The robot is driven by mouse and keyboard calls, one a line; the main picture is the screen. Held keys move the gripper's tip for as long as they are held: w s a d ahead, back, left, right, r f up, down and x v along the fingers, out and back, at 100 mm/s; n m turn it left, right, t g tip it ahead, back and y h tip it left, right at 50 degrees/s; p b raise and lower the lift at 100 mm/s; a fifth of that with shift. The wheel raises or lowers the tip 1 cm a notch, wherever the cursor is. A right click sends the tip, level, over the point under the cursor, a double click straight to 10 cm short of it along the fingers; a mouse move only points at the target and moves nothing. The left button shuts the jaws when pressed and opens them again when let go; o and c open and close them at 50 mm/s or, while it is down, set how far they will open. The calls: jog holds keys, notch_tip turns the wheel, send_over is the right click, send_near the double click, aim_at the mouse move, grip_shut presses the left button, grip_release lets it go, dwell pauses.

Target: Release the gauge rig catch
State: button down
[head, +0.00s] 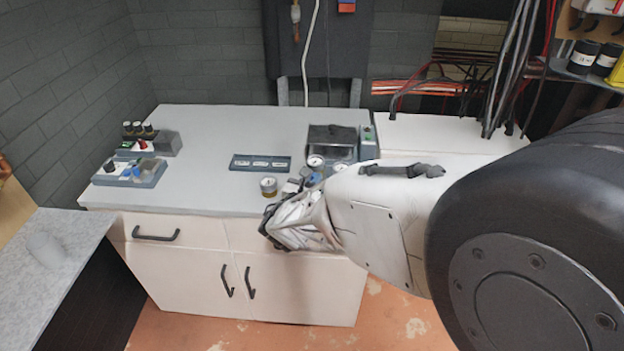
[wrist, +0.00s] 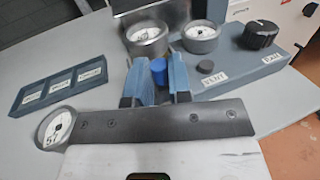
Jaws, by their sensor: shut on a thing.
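The gauge rig is a blue-grey block (wrist: 262,85) carrying two round gauges, (wrist: 148,42) and (wrist: 200,36), a black knob (wrist: 260,35) and a small dark button (wrist: 206,67). In the head view, a rig gauge (head: 316,161) shows just beyond my gripper. In the wrist view, my gripper (wrist: 159,84) has its two blue fingers on either side of a small blue knob (wrist: 158,70) and is shut on it. The knob's base is hidden. I cannot tell which part is the catch; the labels are too blurred to read.
A loose round gauge (wrist: 57,128) stands left of my gripper. A blue tray with three labelled slots (head: 260,163) lies behind it. Two small panels, one (head: 150,144) behind the other (head: 130,172), stand at the counter's left. The counter's middle left (head: 205,180) is clear.

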jog(key=shift+s, duration=0.65)
jog(key=c, duration=1)
grip_release()
jog(key=shift+c, duration=0.2)
jog(key=shift+s, duration=0.1)
jog(key=v, duration=0.7)
jog(key=shift+s, duration=0.25)
jog(key=shift+r, duration=0.1)
